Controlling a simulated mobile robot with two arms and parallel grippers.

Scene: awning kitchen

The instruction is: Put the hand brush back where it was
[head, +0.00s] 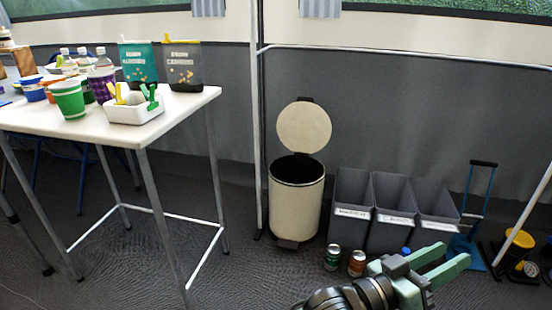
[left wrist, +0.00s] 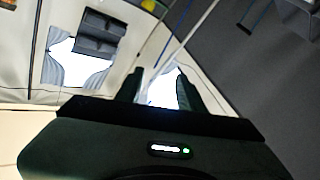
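I cannot make out a hand brush for certain in either view. A blue dustpan (head: 463,252) with a tall handle frame and black grip stands on the floor at the right, by the wall. My left gripper (head: 455,257) is low at the bottom right of the head view, its green fingers pointing right toward the dustpan. The fingers are apart and nothing shows between them. In the left wrist view my left gripper (left wrist: 160,88) also shows spread, dark fingers with an empty gap. My right gripper is not in view.
Three grey bins (head: 392,240) and a cream pedal bin (head: 296,205) with its lid up line the wall. Cans (head: 333,257) stand before them. Yellow-topped containers (head: 519,246) are at far right. A white table (head: 150,128) with cups and tubs stands left.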

